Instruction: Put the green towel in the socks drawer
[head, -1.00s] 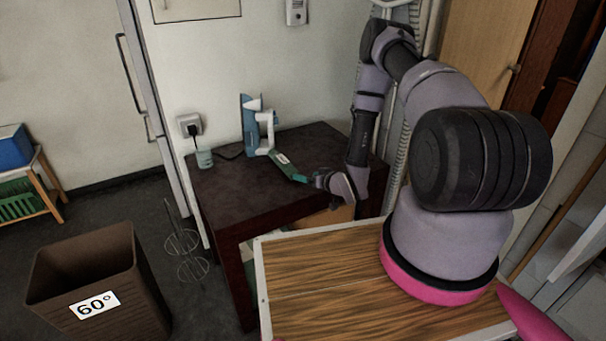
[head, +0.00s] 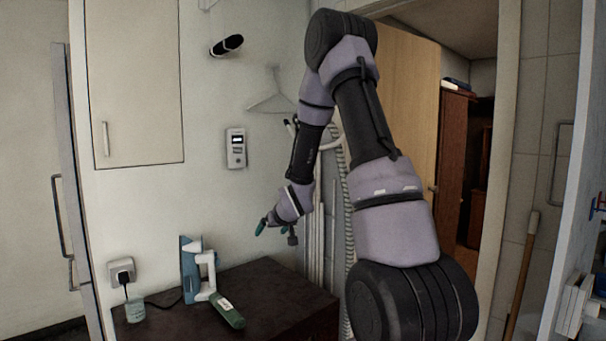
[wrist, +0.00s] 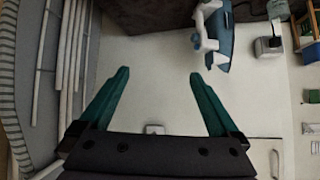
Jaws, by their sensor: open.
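I cannot make out a green towel or a socks drawer in either current view. My gripper (head: 262,225) is raised in front of the wall, above the dark table (head: 270,290). In the wrist view my gripper (wrist: 158,78) shows two green fingers spread wide apart with nothing between them. A blue and white device (head: 190,270) stands on the table, with a green, labelled piece (head: 228,312) at its front. The device also shows in the wrist view (wrist: 212,35), beyond the right finger.
A plugged socket (head: 121,271) and small cup (head: 135,310) are at the table's left. A hanger (head: 270,98) and grey wall unit (head: 236,148) are on the wall. An open wooden door (head: 395,110) stands behind my arm. A broom handle (head: 525,270) leans at right.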

